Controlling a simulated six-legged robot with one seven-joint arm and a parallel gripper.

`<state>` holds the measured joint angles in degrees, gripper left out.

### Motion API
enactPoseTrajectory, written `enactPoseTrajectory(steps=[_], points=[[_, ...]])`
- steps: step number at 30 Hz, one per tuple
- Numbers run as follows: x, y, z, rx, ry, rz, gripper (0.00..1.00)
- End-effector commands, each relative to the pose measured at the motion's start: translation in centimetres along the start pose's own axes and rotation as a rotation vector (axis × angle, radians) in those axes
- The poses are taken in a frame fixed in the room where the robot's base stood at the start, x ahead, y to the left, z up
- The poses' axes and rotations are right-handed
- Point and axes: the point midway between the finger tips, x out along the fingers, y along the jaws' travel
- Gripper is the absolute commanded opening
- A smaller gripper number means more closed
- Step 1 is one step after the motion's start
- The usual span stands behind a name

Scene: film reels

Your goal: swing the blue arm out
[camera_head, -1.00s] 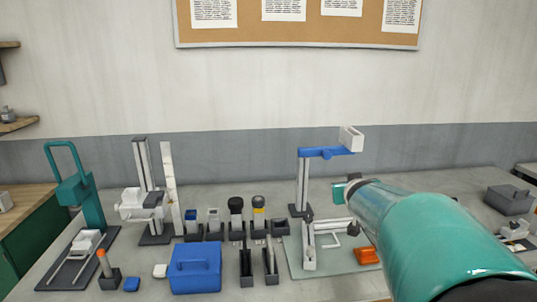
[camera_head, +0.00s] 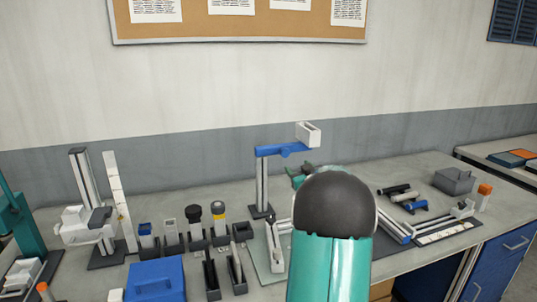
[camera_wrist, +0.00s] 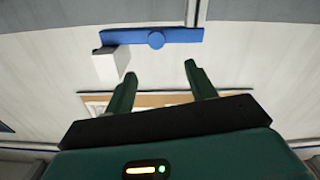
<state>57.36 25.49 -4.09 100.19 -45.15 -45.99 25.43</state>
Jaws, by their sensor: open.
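The blue arm (camera_head: 284,150) sits at the top of a grey upright post (camera_head: 262,186) in the head view. It reaches to the right, and a white block (camera_head: 307,134) is at its right end. In the wrist view the blue arm (camera_wrist: 160,38) lies beyond my fingertips, with the white block (camera_wrist: 110,63) near its left end. My gripper (camera_wrist: 159,72) is open and empty, its two green fingers apart and pointing toward the blue arm without visible contact. In the head view my arm hides most of my gripper.
A blue box (camera_head: 156,281) and a row of small holders with tools (camera_head: 194,227) stand left of the post. A white-and-grey stand (camera_head: 83,215) is farther left. Dark and blue cylinders (camera_head: 405,197) and a grey box (camera_head: 455,181) lie on the right. Above the bench is open space.

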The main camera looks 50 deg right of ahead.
Motion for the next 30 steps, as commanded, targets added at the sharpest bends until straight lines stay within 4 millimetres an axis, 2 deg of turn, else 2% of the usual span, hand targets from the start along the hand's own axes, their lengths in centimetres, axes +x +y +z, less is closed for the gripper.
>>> enactPoseTrajectory(steps=[3, 8, 24, 30], points=[[-0.3, 1.2, 0.6, 0.0, 0.008, 0.003, 0.56], [0.6, 1.7, 0.7, -0.001, 0.008, 0.006, 0.56], [10.4, 1.6, 0.7, -0.001, 0.007, 0.007, 0.56], [12.7, 1.5, 0.6, -0.001, 0.007, 0.006, 0.56]])
